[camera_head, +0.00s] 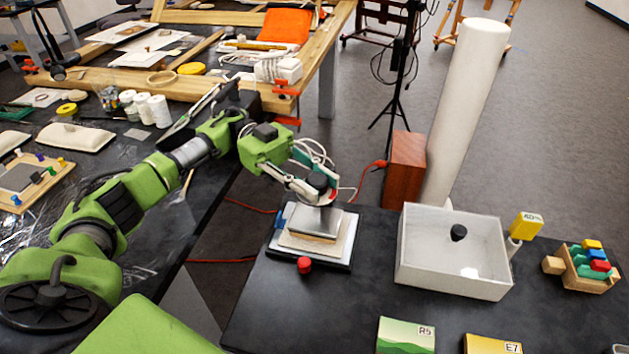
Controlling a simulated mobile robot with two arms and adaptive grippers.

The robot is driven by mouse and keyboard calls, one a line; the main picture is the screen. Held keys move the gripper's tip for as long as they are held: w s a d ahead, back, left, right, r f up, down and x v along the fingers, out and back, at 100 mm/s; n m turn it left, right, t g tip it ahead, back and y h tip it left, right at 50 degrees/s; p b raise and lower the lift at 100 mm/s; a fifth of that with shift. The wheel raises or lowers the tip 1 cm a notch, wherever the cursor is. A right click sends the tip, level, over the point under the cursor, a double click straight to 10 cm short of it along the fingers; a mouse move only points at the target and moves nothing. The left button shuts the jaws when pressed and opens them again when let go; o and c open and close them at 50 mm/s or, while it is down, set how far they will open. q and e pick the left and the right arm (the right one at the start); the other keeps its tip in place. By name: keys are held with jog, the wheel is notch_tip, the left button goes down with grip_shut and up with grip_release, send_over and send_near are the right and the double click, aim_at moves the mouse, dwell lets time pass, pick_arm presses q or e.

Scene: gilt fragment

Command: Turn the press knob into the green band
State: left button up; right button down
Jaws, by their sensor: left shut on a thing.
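The press (287,240) stands on the dark table in the middle, a low stack of pale boards on a black base with a grey metal block (318,222) on top. The dark press knob (318,180) sits above the block. My left gripper (319,189) reaches in from the left and is shut on the knob, its fingers around the sides. A small red patch shows beside the fingertips. The fingers cover much of the knob and its dial, so the green band and the pointer cannot be made out. My right gripper is not in view.
To the right are a white tray (453,282) with a dark knob-like piece, a yellow tag (526,226) and a wooden rack (584,270). A reddish wooden box (405,170) stands behind. Cards R5 (405,338) and E7 (492,345) lie in front.

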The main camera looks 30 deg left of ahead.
pick_arm(q)
jog(key=o, duration=0.9)
jog(key=shift+s+d+f, duration=0.15)
jog(key=shift+f, duration=0.15)
jog(key=shift+o, duration=1.1)
jog(key=shift+d+r, duration=0.15)
jog(key=shift+r, duration=0.05)
jog(key=v, duration=0.7)
jog(key=shift+a, duration=0.3)
